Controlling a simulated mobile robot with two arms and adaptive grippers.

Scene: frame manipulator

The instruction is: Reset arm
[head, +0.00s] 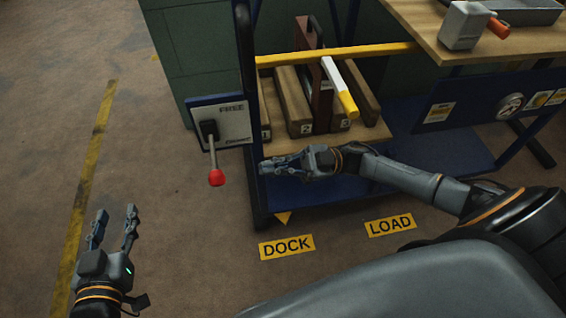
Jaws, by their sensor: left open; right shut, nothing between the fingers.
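My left gripper (113,228) is at the lower left of the head view, with its fingers apart and nothing between them, above bare floor. My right gripper (272,166) reaches in from the right, with its fingers together and empty, pointing left in front of the rack's lower shelf. To its left is a lever with a red knob (216,178), hanging down from a panel marked FREE (230,120). The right gripper looks apart from the lever, though the depth between them is hard to judge.
A white and yellow handle (340,85) leans there. A workbench (425,25) stands at the upper right. DOCK (286,247) and LOAD (390,225) signs mark the floor. Floor at left is clear.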

